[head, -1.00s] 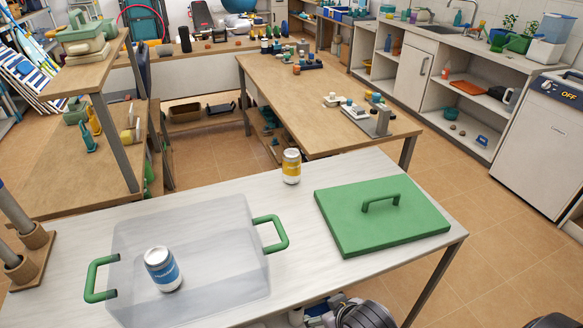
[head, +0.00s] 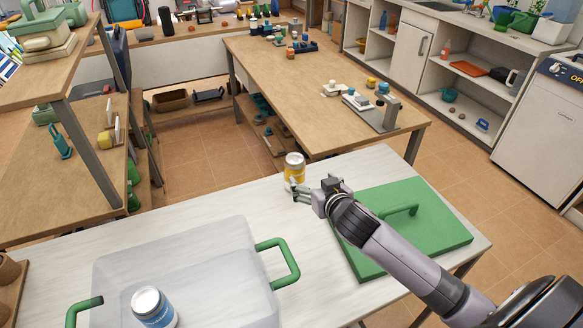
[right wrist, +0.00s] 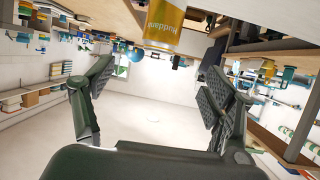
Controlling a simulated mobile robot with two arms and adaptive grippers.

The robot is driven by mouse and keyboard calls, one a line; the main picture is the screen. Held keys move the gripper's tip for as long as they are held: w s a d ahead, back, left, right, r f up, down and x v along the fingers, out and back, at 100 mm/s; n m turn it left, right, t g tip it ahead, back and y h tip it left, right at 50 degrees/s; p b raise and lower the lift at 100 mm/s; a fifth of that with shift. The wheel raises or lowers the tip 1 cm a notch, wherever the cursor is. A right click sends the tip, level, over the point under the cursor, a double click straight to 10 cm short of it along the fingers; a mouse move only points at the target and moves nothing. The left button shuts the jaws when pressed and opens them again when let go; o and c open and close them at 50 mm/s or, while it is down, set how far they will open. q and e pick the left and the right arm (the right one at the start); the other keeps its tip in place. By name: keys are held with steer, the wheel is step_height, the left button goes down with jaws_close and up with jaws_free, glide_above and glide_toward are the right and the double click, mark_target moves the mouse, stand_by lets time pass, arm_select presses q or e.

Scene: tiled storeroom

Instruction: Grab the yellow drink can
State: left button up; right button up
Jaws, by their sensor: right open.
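The yellow drink can (head: 294,167), with a silver top, stands upright on the pale table (head: 215,205) near its far edge. My right gripper (head: 298,190) reaches in from the right, with its fingers close to the can's near side and partly covering its lower part. In the right wrist view, the can (right wrist: 175,36) is upside down at the top edge, partly cut off. The right gripper (right wrist: 160,97) is open there, with nothing between its fingers. I cannot tell whether a finger touches the can. My left gripper is out of view.
A green lid (head: 425,207) with a handle lies under and beside my right arm. A clear bin (head: 185,265) with green handles stands at the front left, with a blue-and-white can (head: 152,308) at it. A wooden table (head: 300,85) stands behind.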

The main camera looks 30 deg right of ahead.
mark_target(298, 169)
steer(key=x, duration=1)
steer(key=shift+w+d, duration=0.1)
steer(key=shift+w, duration=0.15)
steer(key=p+x, duration=0.1)
steer(key=x, duration=0.3)
steer(key=shift+f, duration=0.15)
steer(key=shift+w+f, duration=0.3)
steer(key=shift+w, duration=0.25)
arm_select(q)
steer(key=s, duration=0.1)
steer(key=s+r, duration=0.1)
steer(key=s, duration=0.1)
arm_select(e)
steer(key=shift+c, duration=0.5)
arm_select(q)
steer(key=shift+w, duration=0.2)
arm_select(e)
steer(key=shift+r, duration=0.1)
steer(key=c, duration=1.5)
